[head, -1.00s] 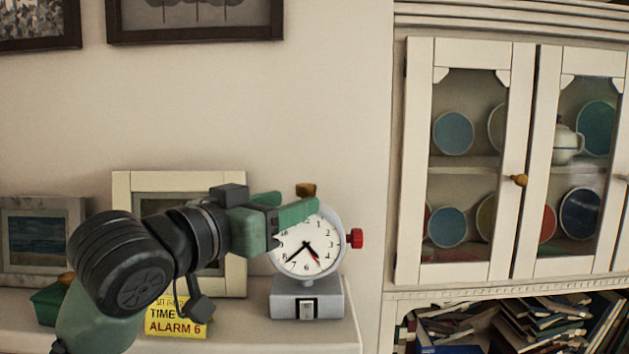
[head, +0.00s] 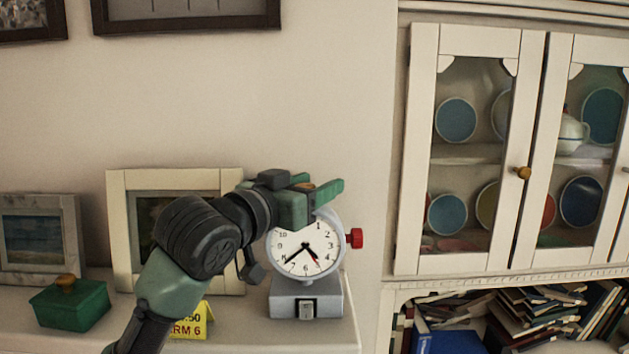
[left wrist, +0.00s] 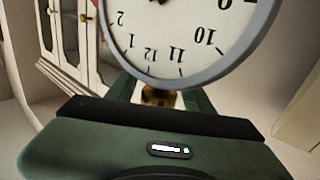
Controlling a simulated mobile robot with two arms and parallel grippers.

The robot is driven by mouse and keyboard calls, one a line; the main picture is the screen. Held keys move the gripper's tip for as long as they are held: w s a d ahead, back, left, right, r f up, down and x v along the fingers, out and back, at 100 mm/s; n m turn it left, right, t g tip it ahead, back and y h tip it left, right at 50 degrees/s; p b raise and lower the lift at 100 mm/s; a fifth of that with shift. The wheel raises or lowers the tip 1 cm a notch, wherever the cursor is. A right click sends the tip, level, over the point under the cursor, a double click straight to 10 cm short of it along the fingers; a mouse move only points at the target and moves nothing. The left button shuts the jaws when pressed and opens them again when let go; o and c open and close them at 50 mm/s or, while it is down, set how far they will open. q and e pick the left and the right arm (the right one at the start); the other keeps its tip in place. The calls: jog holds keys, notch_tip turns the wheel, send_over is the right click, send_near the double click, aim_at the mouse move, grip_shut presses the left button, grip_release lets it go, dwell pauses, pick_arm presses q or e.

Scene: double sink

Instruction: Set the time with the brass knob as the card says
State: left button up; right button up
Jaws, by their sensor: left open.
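The clock (head: 306,249) has a white face and stands on a grey base. Its long black hand points between 7 and 8; a shorter black hand and a red hand point near 4 to 5. The brass knob (head: 305,186) sits on top, mostly hidden by my fingers; it also shows in the left wrist view (left wrist: 158,97). My left gripper (head: 317,186) is open, with a finger on each side of the knob; contact cannot be told. The yellow card (head: 190,325) is partly hidden by my arm; ".50" and "RM 6" are legible. My right gripper is not in view.
A red knob (head: 355,238) sticks out from the clock's right side. A green box (head: 72,308) and picture frames stand left on the shelf. A white glass-door cabinet (head: 395,240) is at the right. The wall above the clock is clear.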

pick_arm(q)
jog(key=shift+s, duration=0.15)
jog(key=shift+c, duration=1.2)
grip_shut()
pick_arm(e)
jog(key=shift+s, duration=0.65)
